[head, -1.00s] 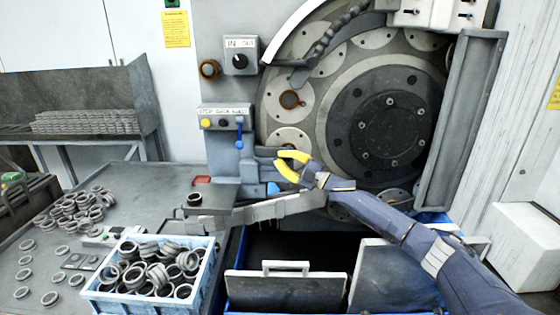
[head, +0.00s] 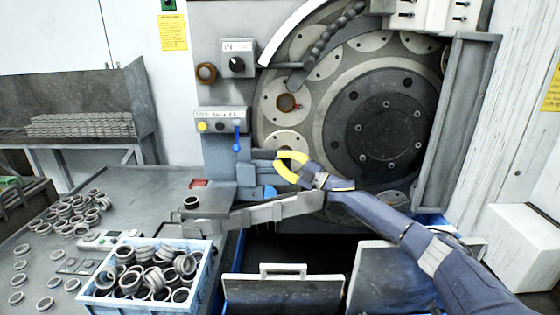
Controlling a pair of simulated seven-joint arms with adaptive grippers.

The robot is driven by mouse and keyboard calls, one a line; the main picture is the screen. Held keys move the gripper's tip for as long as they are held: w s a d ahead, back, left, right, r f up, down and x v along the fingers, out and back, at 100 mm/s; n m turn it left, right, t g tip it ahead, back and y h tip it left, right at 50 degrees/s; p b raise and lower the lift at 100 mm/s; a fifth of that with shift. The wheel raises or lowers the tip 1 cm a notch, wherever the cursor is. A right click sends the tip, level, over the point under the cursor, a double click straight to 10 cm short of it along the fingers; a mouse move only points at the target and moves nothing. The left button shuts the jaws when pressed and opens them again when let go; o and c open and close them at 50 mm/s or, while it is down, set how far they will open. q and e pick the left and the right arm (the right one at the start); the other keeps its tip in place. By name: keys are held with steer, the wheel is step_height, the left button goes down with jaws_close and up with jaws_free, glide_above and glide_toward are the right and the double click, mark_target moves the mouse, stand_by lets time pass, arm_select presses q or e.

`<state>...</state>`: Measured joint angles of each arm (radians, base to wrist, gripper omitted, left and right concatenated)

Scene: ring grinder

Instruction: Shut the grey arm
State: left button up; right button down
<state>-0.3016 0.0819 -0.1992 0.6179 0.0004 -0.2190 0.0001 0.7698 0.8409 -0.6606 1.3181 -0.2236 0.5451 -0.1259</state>
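The grey arm (head: 275,212) seems to be the long grey bar low at the front of the machine, running right from beside the blue-trimmed block; which part the task means is not certain. My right gripper (head: 277,166) has yellow fingers, spread apart. It is in front of the machine, just above the bar and right of a grey block (head: 247,176). I see nothing between the fingers, and I cannot tell whether they touch the block. My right arm hides part of the bar's right end. My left gripper is not in view.
A blue crate (head: 205,284) full of rings stands front left, with loose rings on the table (head: 130,180). A large round grinder plate (head: 385,130) is behind my gripper. A control box (head: 221,121) with a blue lever (head: 237,138) is above left. Dark lidded bins stand below.

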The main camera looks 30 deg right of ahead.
step_height(320, 180, up, 10)
steer(key=s+a+f+m+h, duration=0.25)
steer(key=a+f, duration=0.65)
steer(key=f, duration=0.5)
steer(key=s+a+f+m+g+h, duration=0.1)
steer(key=s+a+f+m+h, duration=0.25)
steer(key=s+f, duration=0.5)
steer(key=s+a+f+m+h, duration=0.25)
steer(key=s+f+h, duration=0.3)
steer(key=f, duration=0.55)
steer(key=s+d+f+m+g+h, duration=0.2)
steer(key=s+d+f+g, duration=0.15)
steer(key=s, duration=0.75)
steer(key=s+d+f+m+g+h, duration=0.2)
steer(key=s+f, duration=0.2)
steer(key=s, duration=0.8)
steer(key=s+d+f+m+g+h, duration=0.1)
steer(key=s+d+f+g+h, duration=0.2)
steer(key=s, duration=0.8)
steer(key=s+a+f+g+y, duration=0.1)
steer(key=a+f+g+y, duration=0.15)
steer(key=f, duration=1.35)
steer(key=s+a+f+g+y, duration=0.1)
steer(key=s+a+f+y, duration=0.15)
steer(key=f, duration=1.45)
steer(key=s+f+m+g, duration=0.2)
steer(key=s+f+m, duration=0.1)
steer(key=s+f, duration=1.7)
steer(key=shift+s+a+m+g+y, duration=0.3)
steer(key=shift+s+a+m+y, duration=0.05)
